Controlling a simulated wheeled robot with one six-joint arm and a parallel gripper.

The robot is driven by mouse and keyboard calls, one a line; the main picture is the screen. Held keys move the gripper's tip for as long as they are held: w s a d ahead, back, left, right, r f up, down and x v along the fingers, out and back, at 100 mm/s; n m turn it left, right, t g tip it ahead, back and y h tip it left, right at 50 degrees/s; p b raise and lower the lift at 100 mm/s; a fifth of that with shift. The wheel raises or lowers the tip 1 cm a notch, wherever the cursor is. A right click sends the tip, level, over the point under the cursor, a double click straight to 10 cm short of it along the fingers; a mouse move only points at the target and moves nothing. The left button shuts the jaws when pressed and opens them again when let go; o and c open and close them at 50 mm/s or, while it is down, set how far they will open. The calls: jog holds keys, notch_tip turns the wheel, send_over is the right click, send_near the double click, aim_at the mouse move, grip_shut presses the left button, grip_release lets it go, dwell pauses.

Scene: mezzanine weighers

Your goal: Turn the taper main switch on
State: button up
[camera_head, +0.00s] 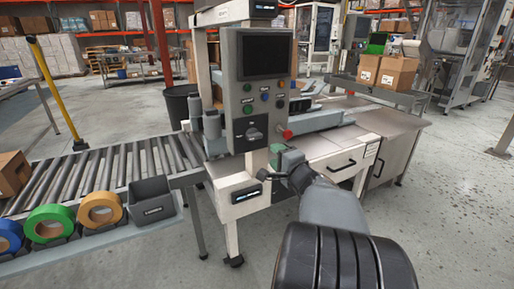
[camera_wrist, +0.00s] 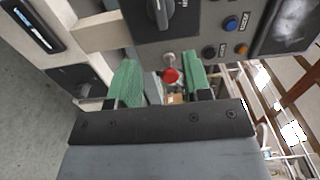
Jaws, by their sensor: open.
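The taper's grey control panel (camera_head: 243,105) stands upright in the middle of the head view. A dark rotary knob (camera_head: 252,133) sits low on it; the knob also shows at the top of the wrist view (camera_wrist: 160,12). Its label is too small to read. I cannot tell which is the main switch. My gripper (camera_head: 276,163) is open and empty just below and right of the panel. Its green fingers (camera_wrist: 163,82) are apart from both knobs.
A red mushroom button (camera_wrist: 171,75) shows between the fingers in the wrist view, beyond them. Coloured push buttons (camera_head: 264,97) and a dark screen (camera_head: 264,55) are higher on the panel. A roller conveyor (camera_head: 110,170) with tape rolls lies left. A metal-topped cabinet (camera_head: 395,122) stands right.

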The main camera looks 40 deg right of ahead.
aim_at(256, 138)
jog(key=w, duration=0.4)
jog(key=w+d, duration=0.1)
jog(key=w, duration=0.3)
jog(key=w+d, duration=0.1)
jog(key=w, duration=0.4)
grip_shut()
